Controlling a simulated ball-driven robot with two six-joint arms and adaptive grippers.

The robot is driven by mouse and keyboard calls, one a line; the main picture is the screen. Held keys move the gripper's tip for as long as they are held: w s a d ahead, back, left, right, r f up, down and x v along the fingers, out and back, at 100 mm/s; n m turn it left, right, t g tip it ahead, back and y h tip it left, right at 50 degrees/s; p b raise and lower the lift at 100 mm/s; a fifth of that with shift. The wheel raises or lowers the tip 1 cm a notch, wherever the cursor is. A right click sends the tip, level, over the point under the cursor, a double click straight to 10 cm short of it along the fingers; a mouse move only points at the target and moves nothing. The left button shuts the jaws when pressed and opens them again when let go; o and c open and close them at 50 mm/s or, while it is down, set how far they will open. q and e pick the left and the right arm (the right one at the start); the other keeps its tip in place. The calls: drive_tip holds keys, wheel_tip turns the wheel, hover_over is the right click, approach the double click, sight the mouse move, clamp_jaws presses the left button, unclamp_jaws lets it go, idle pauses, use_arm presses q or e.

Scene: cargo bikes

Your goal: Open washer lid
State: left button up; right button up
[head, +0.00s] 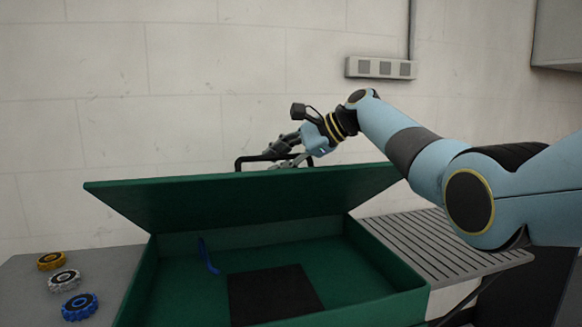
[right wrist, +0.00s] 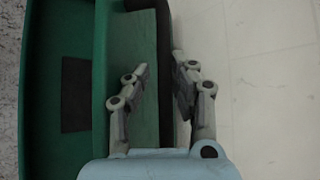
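The washer is a green open-topped box (head: 388,268) with a dark square on its floor. Its green lid (head: 230,203) stands raised and tilted at the back of the box. A black bar handle (head: 240,163) shows just behind the lid's upper edge. My right gripper (head: 277,156) is at this handle, behind the lid edge. In the right wrist view its fingers (right wrist: 161,62) are apart at the tips, with a black strip and the green lid between or below them. Whether they touch the handle is unclear. My left gripper is not in view.
A blue curved tool (head: 208,256) is inside the box. Yellow (head: 51,261), grey (head: 64,281) and blue (head: 80,306) toothed rings lie on the grey surface at left. A slatted grey shelf (head: 440,243) is at right. A wall stands behind, with an outlet strip (head: 380,68).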

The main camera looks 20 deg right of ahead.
drive_tip(key=shift+s+f, duration=0.2)
drive_tip(key=shift+s, duration=0.05)
drive_tip(key=shift+c, duration=0.3)
